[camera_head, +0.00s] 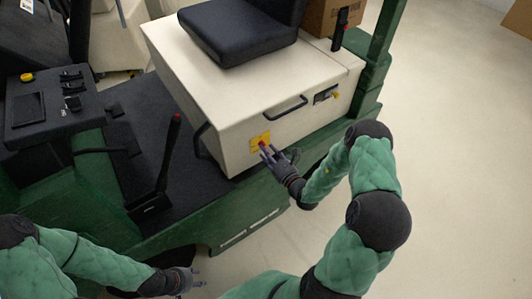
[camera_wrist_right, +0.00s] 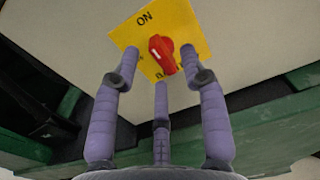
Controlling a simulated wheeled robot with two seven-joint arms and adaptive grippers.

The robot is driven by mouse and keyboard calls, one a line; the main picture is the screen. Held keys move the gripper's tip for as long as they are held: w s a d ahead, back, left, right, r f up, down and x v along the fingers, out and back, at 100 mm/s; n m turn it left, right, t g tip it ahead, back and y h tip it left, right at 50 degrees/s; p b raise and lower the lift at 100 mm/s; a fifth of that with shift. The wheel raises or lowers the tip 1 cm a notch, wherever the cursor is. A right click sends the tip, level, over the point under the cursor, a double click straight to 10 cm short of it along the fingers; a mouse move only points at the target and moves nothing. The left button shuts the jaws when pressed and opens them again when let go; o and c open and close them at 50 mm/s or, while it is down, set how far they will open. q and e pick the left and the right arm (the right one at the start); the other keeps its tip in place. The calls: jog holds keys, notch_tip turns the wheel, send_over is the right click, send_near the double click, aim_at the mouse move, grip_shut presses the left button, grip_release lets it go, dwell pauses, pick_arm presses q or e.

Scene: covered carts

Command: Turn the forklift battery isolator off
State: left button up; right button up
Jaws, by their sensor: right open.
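The battery isolator is a red knob (camera_wrist_right: 162,54) on a yellow plate (camera_wrist_right: 183,18) marked "ON" at its upper left. In the head view the yellow plate (camera_head: 259,140) sits on the side of the cream seat housing, low at its near corner. My right gripper (camera_head: 270,154) is open in front of the knob. In the right wrist view the fingers (camera_wrist_right: 161,68) are spread around the knob, and I cannot tell if any touches it. Fingers hide the plate's lower lettering. My left gripper (camera_head: 190,278) is low at the bottom of the head view, away from the isolator; its opening is unclear.
The cream housing (camera_head: 215,110) carries a black seat (camera_head: 240,32) and a black handle (camera_head: 287,110) right of the plate. A red-tipped lever (camera_head: 165,155) stands on the dark floor. The green forklift body (camera_head: 225,215) runs below. Open pale floor (camera_head: 460,150) lies to the right.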

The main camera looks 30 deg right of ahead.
jog(key=shift+w, duration=0.6)
grip_shut()
jog(key=shift+n, duration=0.4)
jog(key=n+p, duration=0.1)
jog(key=n, duration=0.4)
jog(key=n+p, duration=0.1)
jog(key=n, duration=1.1)
jog(key=shift+d+f+p, duration=0.1)
jog(key=shift+f+p, duration=0.2)
jog(key=shift+p, duration=0.1)
